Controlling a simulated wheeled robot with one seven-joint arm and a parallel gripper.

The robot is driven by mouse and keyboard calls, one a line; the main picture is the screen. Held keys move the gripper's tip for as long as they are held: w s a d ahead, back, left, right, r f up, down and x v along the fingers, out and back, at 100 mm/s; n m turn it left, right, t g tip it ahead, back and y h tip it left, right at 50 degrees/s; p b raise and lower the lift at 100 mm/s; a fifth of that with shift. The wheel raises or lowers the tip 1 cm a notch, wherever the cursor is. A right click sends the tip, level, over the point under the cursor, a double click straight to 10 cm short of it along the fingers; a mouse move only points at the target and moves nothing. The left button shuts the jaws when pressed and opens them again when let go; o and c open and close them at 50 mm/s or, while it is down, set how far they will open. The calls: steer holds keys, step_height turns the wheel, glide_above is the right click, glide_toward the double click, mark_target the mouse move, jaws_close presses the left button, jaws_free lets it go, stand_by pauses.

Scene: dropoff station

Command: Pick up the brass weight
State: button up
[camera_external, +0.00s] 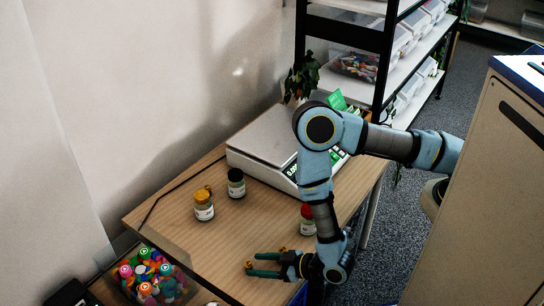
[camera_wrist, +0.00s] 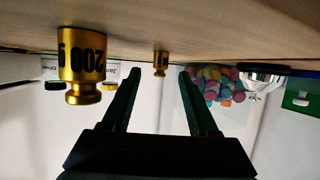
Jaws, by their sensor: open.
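A small brass weight (camera_external: 248,265) stands on the wooden table near the front. My gripper (camera_external: 253,264) is low over the table with its fingers pointing left, open and empty, the weight near its fingertips. In the wrist view, which is upside down, this weight (camera_wrist: 160,62) shows between the two fingers (camera_wrist: 160,72), small and apart from both. A larger brass weight marked 200 g (camera_wrist: 83,62) stands close by at the left of the wrist view, outside the fingers. It shows beside the gripper's back side (camera_external: 282,250) in the external view.
A yellow-lidded jar (camera_external: 204,210) and a black-lidded jar (camera_external: 236,186) stand farther back, with a white scale (camera_external: 260,149) behind. A red-lidded jar (camera_external: 307,226) is close to my arm. A bin of coloured pieces (camera_external: 151,282) is at the front left.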

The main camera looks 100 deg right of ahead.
mark_target(249, 266)
steer(key=shift+x, duration=1.1)
jaws_close()
